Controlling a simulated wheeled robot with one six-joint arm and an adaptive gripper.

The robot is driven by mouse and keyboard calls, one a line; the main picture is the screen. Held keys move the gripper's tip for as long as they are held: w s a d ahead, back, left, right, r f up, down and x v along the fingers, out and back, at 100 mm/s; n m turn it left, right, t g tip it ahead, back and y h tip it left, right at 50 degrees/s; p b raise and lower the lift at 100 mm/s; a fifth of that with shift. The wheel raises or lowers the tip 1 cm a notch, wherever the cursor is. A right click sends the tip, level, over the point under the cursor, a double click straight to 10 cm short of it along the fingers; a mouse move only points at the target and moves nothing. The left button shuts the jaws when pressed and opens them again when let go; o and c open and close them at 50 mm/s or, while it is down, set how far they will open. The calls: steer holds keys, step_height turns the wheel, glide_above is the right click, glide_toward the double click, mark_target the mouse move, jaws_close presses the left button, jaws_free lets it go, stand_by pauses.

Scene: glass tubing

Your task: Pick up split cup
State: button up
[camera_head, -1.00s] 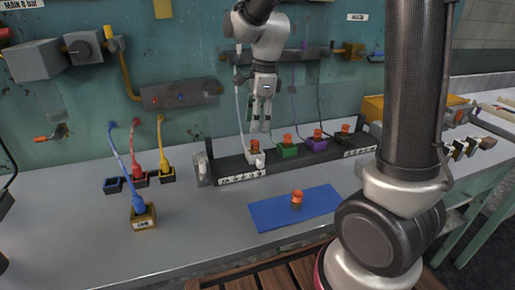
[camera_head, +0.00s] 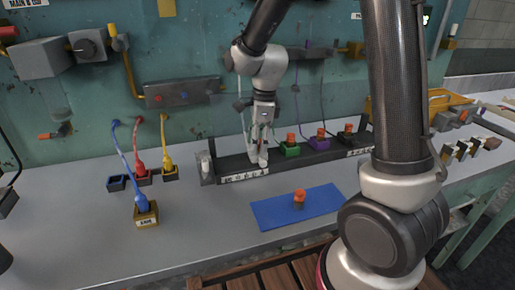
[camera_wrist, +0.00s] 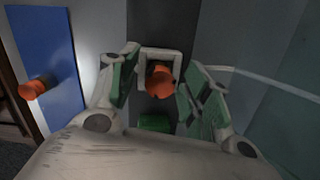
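My gripper (camera_head: 258,152) points down over the left end of the dark rack, at the white holder. In the wrist view, my gripper (camera_wrist: 160,88) is open, with one finger on each side of a small orange-topped piece (camera_wrist: 160,82) in the white square holder (camera_wrist: 147,56). I cannot tell whether the fingers touch it. In the head view my fingers mostly hide this piece. I cannot tell for sure which piece is the split cup.
The dark rack (camera_head: 232,166) also bears green (camera_head: 291,150), purple (camera_head: 320,143) and black (camera_head: 347,137) holders with orange-topped pieces. The table between this block and the mat is clear.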

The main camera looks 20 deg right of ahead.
steer(key=c, duration=0.8)
steer(key=shift+r, duration=0.1)
